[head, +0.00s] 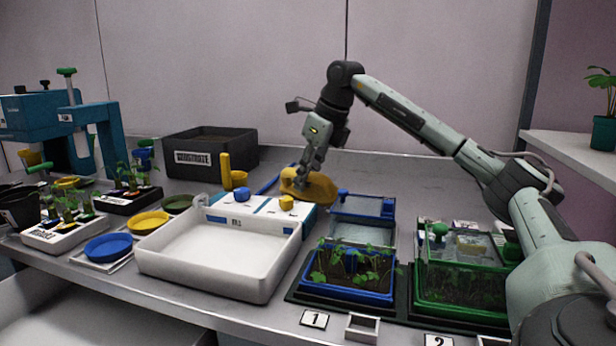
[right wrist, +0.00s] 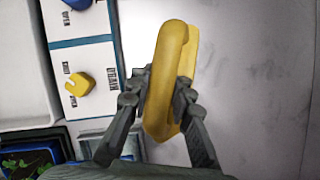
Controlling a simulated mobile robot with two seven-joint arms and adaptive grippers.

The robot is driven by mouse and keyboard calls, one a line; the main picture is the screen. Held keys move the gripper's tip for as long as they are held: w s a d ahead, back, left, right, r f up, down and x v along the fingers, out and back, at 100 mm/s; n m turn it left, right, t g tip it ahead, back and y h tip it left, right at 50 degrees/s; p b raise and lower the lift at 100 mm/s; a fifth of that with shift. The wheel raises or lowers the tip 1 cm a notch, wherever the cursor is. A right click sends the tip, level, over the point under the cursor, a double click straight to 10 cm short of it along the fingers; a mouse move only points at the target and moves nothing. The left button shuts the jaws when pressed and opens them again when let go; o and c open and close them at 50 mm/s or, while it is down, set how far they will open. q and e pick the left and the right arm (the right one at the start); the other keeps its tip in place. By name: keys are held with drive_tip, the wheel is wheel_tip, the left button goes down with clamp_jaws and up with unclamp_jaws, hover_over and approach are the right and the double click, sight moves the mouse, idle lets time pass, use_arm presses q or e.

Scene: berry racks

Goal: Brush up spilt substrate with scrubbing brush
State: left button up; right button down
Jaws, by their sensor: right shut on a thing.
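The scrubbing brush (head: 310,186) is a yellow block, held above the back of the grey table, behind the white control panel. It also shows in the right wrist view (right wrist: 164,80), lengthwise between the fingers, with a paler yellow strip along its right side. My right gripper (head: 309,172) points down and is shut on the brush. In the wrist view its dark fingers (right wrist: 163,98) press on both sides of it. I cannot make out spilt substrate on the visible table; the arm, brush and boxes hide part of it. My left gripper is not in view.
The control panel (head: 262,205) has blue and yellow knobs, with a white tray (head: 160,262) in front. A black substrate box (head: 240,148) stands behind left. Blue and green planters (head: 345,292) (head: 460,310) stand to the right. The back right of the table (head: 400,185) is clear.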

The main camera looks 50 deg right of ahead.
drive_tip(key=shift+s+a, duration=0.25)
drive_tip(key=shift+a, duration=0.3)
drive_tip(key=shift+r, duration=0.15)
wheel_tip(320, 180, up, 3)
drive_tip(key=p, duration=0.2)
drive_tip(key=shift+f+p, duration=0.2)
drive_tip(key=shift+p, duration=0.15)
drive_tip(key=shift+r+b, duration=0.1)
drive_tip(key=shift+b, duration=0.25)
drive_tip(key=shift+r, duration=1.55)
drive_tip(key=shift+r, duration=1.5)
